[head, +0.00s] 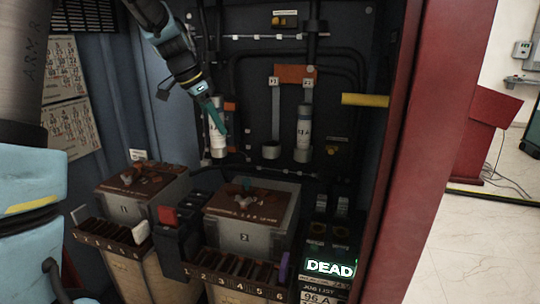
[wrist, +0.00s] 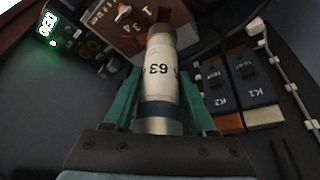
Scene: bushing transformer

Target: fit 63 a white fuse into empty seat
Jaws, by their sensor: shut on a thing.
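My gripper (head: 219,128) has teal fingers and points down at the left of the cabinet's back panel. It is shut on a white fuse (head: 217,146), which hangs roughly upright. In the wrist view the fuse (wrist: 158,70) shows a "63" mark, a blue band near the jaws and a dark far end. A short, open, cup-like seat (head: 271,151) stands empty to the right of the held fuse, apart from it. Another white fuse (head: 304,127) stands upright in a seat further right, under an orange block. The held fuse's lower end is hard to make out.
Two brown-topped transformer boxes (head: 245,228) stand below, with numbered slot racks in front. A lit DEAD sign (head: 330,267) is at the lower right. A yellow bar (head: 365,100) juts from the right wall. Black cables run along the back panel.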

